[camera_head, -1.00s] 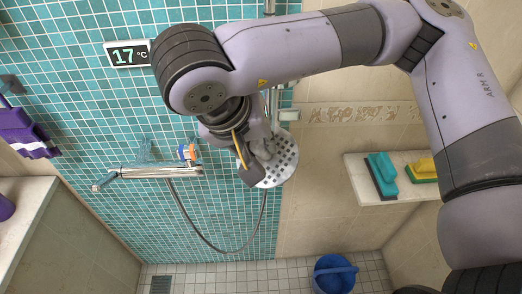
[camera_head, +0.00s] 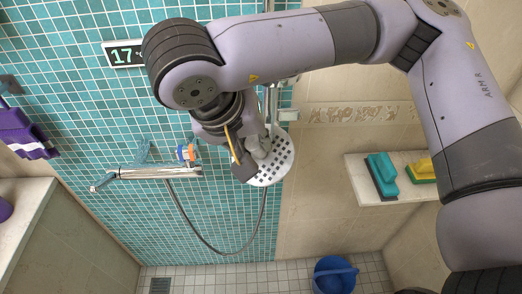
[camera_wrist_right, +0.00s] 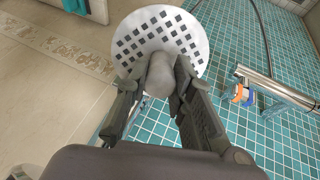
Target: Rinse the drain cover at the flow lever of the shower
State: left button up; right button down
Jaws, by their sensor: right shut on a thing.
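A white round drain cover (camera_head: 277,160) with square holes is held in front of the tiled wall. It also shows in the right wrist view (camera_wrist_right: 160,32). My right gripper (camera_head: 255,158) is shut on the grey knob (camera_wrist_right: 160,75) in the middle of its face. The chrome shower mixer bar (camera_head: 155,173) is on the wall to the left of the cover, apart from it. A pale blue lever (camera_head: 143,153) stands up from the bar, and an orange and blue part (camera_head: 187,153) sits near its right end. Which is the flow lever I cannot tell. My left gripper is not in view.
A hose (camera_head: 200,237) loops below the mixer. A temperature display (camera_head: 122,54) is partly behind my right arm. A blue bucket (camera_head: 334,276) stands on the floor.

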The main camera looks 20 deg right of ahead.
jog(key=shift+s+d, duration=0.1)
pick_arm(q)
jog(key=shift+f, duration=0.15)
pick_arm(e)
jog(key=shift+s+d, duration=0.25)
jog(key=shift+s, duration=0.15)
jog(key=shift+a, duration=0.1)
pick_arm(q)
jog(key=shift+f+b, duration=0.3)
jog(key=shift+b, duration=0.15)
pick_arm(e)
jog(key=s+a, duration=0.4)
jog(key=a, duration=0.2)
jog(key=shift+s+a, duration=0.2)
jog(key=shift+s, duration=0.2)
dwell(0.7)
pick_arm(q)
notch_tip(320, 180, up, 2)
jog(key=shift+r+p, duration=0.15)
jog(key=shift+p, duration=1)
pick_arm(e)
jog(key=s+a+r, duration=0.3)
jog(key=a+r, duration=0.1)
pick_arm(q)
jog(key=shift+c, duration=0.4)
pick_arm(e)
jog(key=shift+d, duration=0.1)
